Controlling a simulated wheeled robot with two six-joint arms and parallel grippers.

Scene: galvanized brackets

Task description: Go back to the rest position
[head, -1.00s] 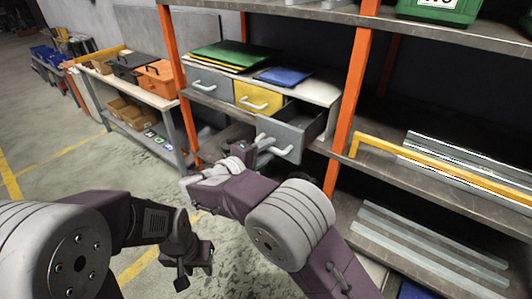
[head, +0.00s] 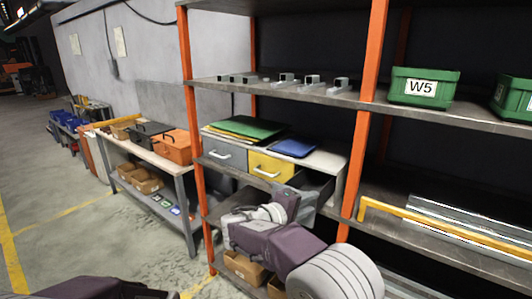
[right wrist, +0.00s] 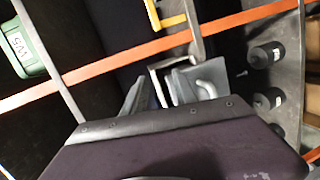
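My right gripper (head: 291,203) is in front of the small drawer cabinet, at the open grey drawer (head: 324,192), and partly covers it. In the right wrist view, the grey drawer with its pale handle (right wrist: 208,89) shows just beyond my dark wrist housing. The finger gap is not clear in either view, and I cannot tell whether the fingers touch the drawer. I see nothing held. My left arm shows only as a dark edge at the bottom left of the head view, and its gripper is out of frame.
Orange rack posts (head: 193,130) and metal shelves (head: 290,92) stand close around my right arm. A yellow drawer (head: 270,166) and a grey drawer (head: 222,153) are shut. A green W5 bin (head: 424,86) is on the upper shelf. The floor (head: 80,230) at left is open.

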